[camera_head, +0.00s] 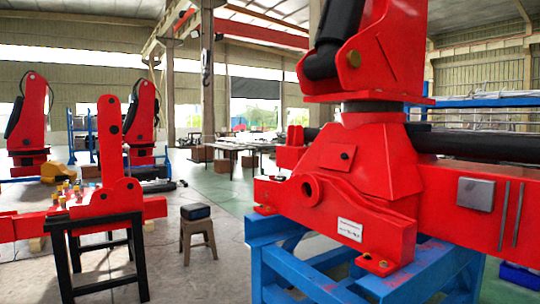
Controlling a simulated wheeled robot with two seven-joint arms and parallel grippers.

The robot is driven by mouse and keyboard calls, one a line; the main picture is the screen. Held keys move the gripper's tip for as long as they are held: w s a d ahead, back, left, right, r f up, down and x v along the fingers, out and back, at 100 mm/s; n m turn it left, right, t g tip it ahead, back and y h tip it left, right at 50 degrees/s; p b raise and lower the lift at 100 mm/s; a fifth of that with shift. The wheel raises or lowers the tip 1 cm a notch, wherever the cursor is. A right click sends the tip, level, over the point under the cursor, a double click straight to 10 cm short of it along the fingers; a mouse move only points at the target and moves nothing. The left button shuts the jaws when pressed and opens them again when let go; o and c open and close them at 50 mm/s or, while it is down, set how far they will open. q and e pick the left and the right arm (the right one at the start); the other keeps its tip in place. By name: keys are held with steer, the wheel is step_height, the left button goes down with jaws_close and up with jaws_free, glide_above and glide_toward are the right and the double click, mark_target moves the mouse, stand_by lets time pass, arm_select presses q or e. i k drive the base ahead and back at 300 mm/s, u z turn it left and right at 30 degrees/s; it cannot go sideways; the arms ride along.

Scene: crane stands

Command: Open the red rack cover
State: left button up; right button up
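A large red crane base (370,185) fills the right half, standing on a blue steel frame (400,282). A red arm (375,55) rises from its top. A red beam runs from it to the right edge, with a grey rectangular plate (476,194) and two thin upright bars (511,215) on its face. A second red piece (112,195) with an upright plate rests on black trestles (105,222) at the left. I cannot tell which red part is the rack cover, or whether it is open. Neither of my grippers is in view.
A stool (197,236) with a dark box (195,212) on it stands between the two stands. Several red crane units, including one (28,125) at far left, stand behind. Tables (235,148) stand farther back.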

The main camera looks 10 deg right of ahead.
mark_target(335, 157)
steer(key=u, duration=0.5)
steer(key=i, duration=1)
steer(key=u, duration=0.05)
